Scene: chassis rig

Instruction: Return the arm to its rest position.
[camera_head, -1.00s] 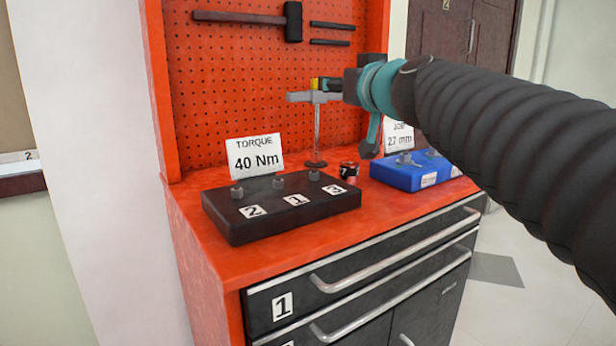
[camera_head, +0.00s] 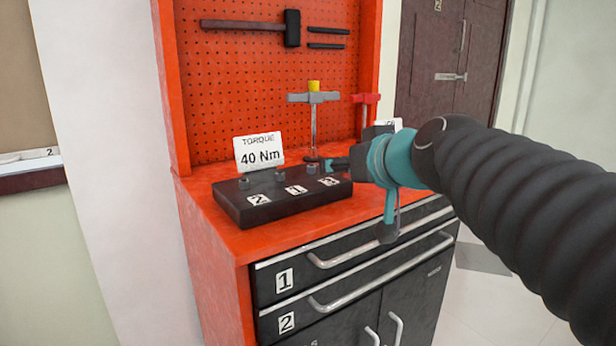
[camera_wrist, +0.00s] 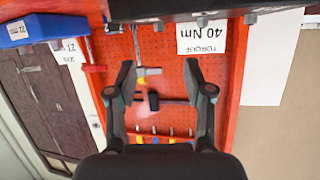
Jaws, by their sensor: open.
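My gripper (camera_head: 332,165) is low over the bench, at the right end of the black block, with my arm reaching in from the right. In the wrist view my gripper (camera_wrist: 159,78) shows its two fingers spread wide with nothing between them. The grey T-shaped tool with a yellow top (camera_head: 314,97) stands upright on its stem behind the black block, apart from my fingers. It also shows beyond the fingers in the wrist view, which is upside down.
The black numbered block (camera_head: 285,200) carries several bolts before a 40 Nm card (camera_head: 259,151). A red-handled tool (camera_head: 366,99) stands to the right. The blue block (camera_wrist: 35,30) shows in the wrist view. Drawers (camera_head: 350,262) lie below the red bench top (camera_head: 215,222).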

